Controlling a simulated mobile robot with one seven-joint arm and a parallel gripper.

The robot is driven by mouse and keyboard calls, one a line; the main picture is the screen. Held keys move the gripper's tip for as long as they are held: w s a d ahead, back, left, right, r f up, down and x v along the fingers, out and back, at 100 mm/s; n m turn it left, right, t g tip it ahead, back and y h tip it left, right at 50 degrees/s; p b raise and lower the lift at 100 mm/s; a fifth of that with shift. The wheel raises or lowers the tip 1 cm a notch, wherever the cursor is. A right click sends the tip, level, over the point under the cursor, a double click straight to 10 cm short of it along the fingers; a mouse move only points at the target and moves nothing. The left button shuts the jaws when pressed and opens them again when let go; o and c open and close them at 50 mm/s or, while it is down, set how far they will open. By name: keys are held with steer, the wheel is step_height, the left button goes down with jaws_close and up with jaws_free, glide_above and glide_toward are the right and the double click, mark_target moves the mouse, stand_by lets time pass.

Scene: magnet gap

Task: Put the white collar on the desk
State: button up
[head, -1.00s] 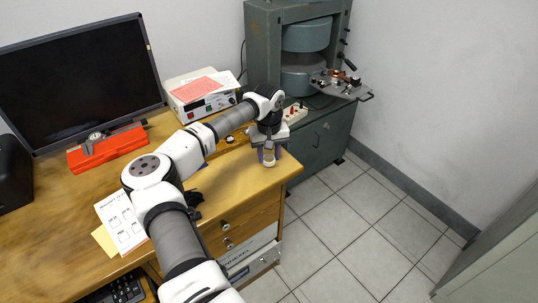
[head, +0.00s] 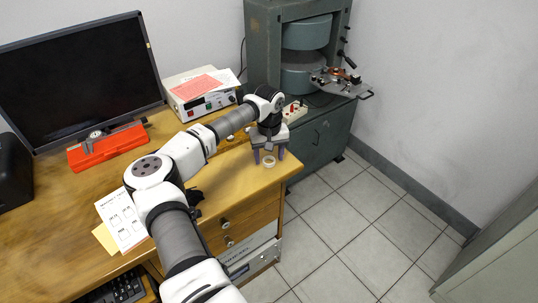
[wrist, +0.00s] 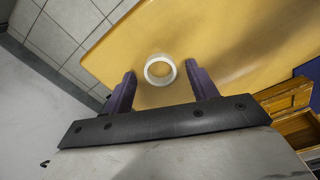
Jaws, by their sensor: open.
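The white collar (head: 268,162) is a short ring lying flat on the wooden desk (head: 232,185), near the desk's right front corner. In the wrist view the collar (wrist: 160,70) shows bare desk through its hole. My gripper (head: 268,154) is just above the collar, pointing down. Its two purple fingers are spread wide in the wrist view (wrist: 162,88), one on each side of the collar with a gap to both. Nothing is held.
A green magnet frame (head: 300,60) with a small side platform (head: 342,84) stands behind the desk's right end. A power supply (head: 205,95) with a red sheet, an orange case with a caliper (head: 105,148) and a monitor (head: 80,80) are on the desk. Tiled floor lies right.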

step_height(320, 180, up, 12)
steer(key=b, duration=0.2)
steer(key=shift+b, duration=0.4)
